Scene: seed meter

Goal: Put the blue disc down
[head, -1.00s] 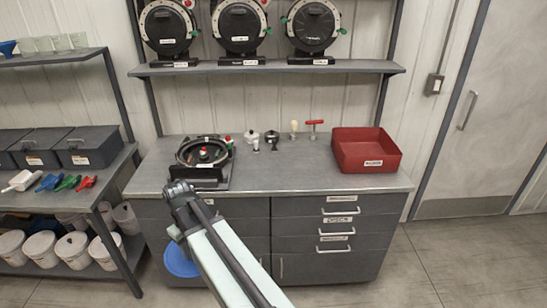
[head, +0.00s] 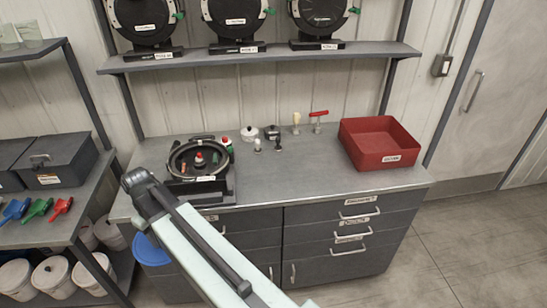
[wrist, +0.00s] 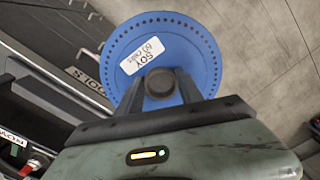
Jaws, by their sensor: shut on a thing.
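The blue disc (wrist: 196,48) fills the upper middle of the wrist view. It has a ring of small holes near its rim and a white label that seems to read "SOY". My gripper (wrist: 163,88) is shut on the disc near its hub. In the head view the disc (head: 150,250) shows low at the left, in front of the bench and below its top, partly hidden by my arm. The gripper's fingers are hidden there.
A black seed meter (head: 200,160) stands open on the bench's left part. Small tools and knobs stand behind its middle. A red bin (head: 372,128) is at the right. The bench top (head: 300,178) is clear at front centre. A side rack (head: 45,225) stands left.

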